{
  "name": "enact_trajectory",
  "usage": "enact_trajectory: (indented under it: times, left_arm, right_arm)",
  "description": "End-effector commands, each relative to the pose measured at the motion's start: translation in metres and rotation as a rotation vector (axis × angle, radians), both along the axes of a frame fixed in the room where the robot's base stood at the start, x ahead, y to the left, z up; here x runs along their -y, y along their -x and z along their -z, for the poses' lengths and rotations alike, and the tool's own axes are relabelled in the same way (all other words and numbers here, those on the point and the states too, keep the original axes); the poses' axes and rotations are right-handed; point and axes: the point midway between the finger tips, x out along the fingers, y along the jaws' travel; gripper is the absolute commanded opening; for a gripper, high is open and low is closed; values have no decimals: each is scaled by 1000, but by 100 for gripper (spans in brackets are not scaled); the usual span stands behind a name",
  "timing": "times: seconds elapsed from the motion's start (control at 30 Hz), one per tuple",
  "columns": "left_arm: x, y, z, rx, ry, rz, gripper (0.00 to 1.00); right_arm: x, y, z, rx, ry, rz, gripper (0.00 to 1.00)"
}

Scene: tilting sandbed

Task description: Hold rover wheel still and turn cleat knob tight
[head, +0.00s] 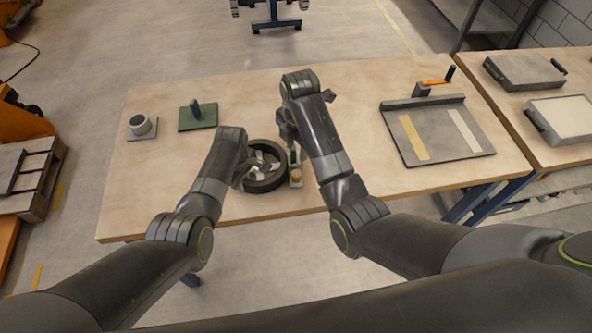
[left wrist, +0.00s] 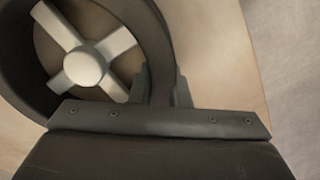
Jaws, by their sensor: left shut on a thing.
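The rover wheel (head: 266,184) is a dark ring with pale spokes, lying flat near the table's front edge. My left gripper (head: 244,176) is shut on the wheel's rim at its left side. In the left wrist view its fingers (left wrist: 162,88) stand either side of the dark rim, and the pale hub and spokes (left wrist: 85,66) show to the left. My right gripper (head: 290,148) points down at the wheel's right side; its fingers are partly hidden and their opening is unclear. A small tan piece (head: 296,174), perhaps the cleat knob, is just below it beside the rim.
A green plate with a dark post (head: 198,117) and a pale cup (head: 140,125) on a grey tile stand at the left. A grey tray with two strips (head: 437,131) lies at the right. The table (head: 150,198) is bare left of the wheel.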

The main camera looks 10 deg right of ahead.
Motion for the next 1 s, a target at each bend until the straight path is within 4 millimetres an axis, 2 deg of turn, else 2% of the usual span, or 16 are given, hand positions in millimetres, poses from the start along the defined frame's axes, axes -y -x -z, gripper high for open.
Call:
enact_trajectory:
  times: [0.2,0.47,0.57,0.8,1.0]
  left_arm:
    - [0,1,0,-1,0,0,0]
    - [0,1,0,-1,0,0,0]
    - [0,1,0,-1,0,0,0]
    - [0,1,0,-1,0,0,0]
    - [0,1,0,-1,0,0,0]
  right_arm:
    - [-2,-1,-3,-6,21,-266,38]
    - [-3,-1,1,-12,28,-382,38]
    - [-3,-1,11,-14,28,-384,38]
    - [-2,0,59,-15,29,-383,38]
    - [-2,-1,93,-12,28,-383,38]
